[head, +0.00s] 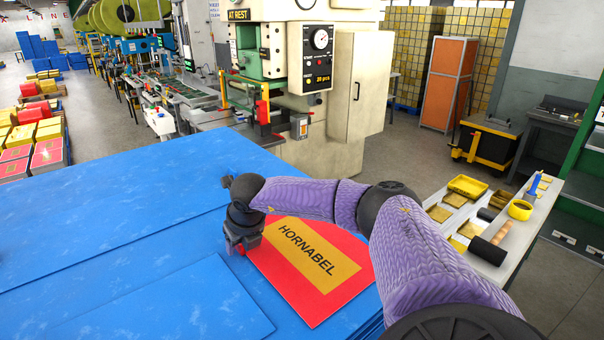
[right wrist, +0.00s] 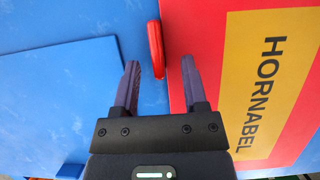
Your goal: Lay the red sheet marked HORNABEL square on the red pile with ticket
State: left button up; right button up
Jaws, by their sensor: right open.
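The red sheet marked HORNABEL (head: 315,262), with a yellow panel and dark lettering, lies flat on a large blue surface. It also fills the right side of the right wrist view (right wrist: 206,55). My right gripper (head: 237,248) is low at the sheet's left edge. In the right wrist view its jaws (right wrist: 160,68) are apart, and an upright red tab (right wrist: 157,50) beside the sheet's edge shows between the fingertips. I cannot tell whether the fingers touch it. Red piles (head: 48,153) stand on the floor at far left; no ticket is legible on them. My left gripper is out of view.
A loose blue sheet (head: 170,305) lies left of the red one on the wide blue surface (head: 100,215). A press (head: 280,50) stands behind. A bench (head: 490,262) with yellow trays and rollers stands at right. My right arm crosses above the red sheet.

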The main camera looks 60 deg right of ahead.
grip_shut()
dwell(0.4)
